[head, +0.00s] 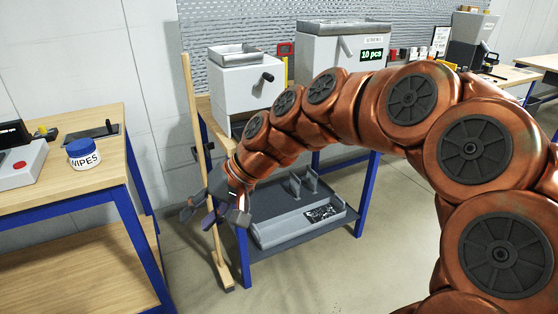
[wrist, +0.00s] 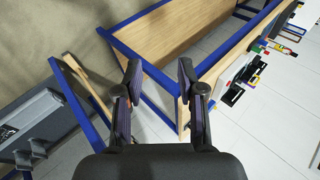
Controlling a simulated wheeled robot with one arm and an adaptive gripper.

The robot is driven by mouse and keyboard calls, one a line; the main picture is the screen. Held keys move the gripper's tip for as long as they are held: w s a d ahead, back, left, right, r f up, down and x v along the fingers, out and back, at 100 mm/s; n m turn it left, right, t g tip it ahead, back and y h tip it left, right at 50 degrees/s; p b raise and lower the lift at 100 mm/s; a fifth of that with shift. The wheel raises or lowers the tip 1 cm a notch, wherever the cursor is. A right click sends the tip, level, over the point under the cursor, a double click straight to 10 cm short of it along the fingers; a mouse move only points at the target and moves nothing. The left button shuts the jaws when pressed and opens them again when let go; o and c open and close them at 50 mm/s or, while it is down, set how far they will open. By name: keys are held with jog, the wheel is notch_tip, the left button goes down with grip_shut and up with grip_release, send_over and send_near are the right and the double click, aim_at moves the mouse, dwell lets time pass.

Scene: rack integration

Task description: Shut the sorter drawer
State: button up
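A light grey box machine with a dark knob (head: 247,82) stands on the bench. Behind it to the right is a larger pale box (head: 335,55) with a "10 pcs" display. I cannot tell which of these is the sorter, and no open drawer is clearly visible; my arm covers part of the bench front. My gripper (head: 215,207) hangs low in front of the bench's left leg, below the bench top and apart from both boxes. In the wrist view my gripper (wrist: 158,75) has its fingers spread, with nothing between them.
A wooden pole (head: 198,150) stands upright close beside my gripper. A grey tray (head: 285,232) with brackets lies on the lower shelf. A left table (head: 75,178) holds a wipes tub (head: 83,153).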

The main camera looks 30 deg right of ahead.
jog(key=w+d+m+t+y+b, duration=0.1)
jog(key=w+d+m+t+b, duration=0.25)
jog(key=w+d, duration=0.45)
jog(key=w+d+f+m+t+h+b, duration=0.1)
jog(key=w+d+f+m+t+b, duration=0.15)
jog(key=d, duration=0.65)
jog(key=w+d+f+m+t+h+b, duration=0.1)
jog(key=w+d+m+t, duration=0.2)
jog(key=d, duration=0.7)
jog(key=w+d+f+m+t+h+b, duration=0.2)
jog(key=w+d+m+t, duration=0.1)
jog(key=d, duration=0.6)
jog(key=shift+x, duration=3.8)
jog(key=shift+r, duration=0.1)
grip_shut()
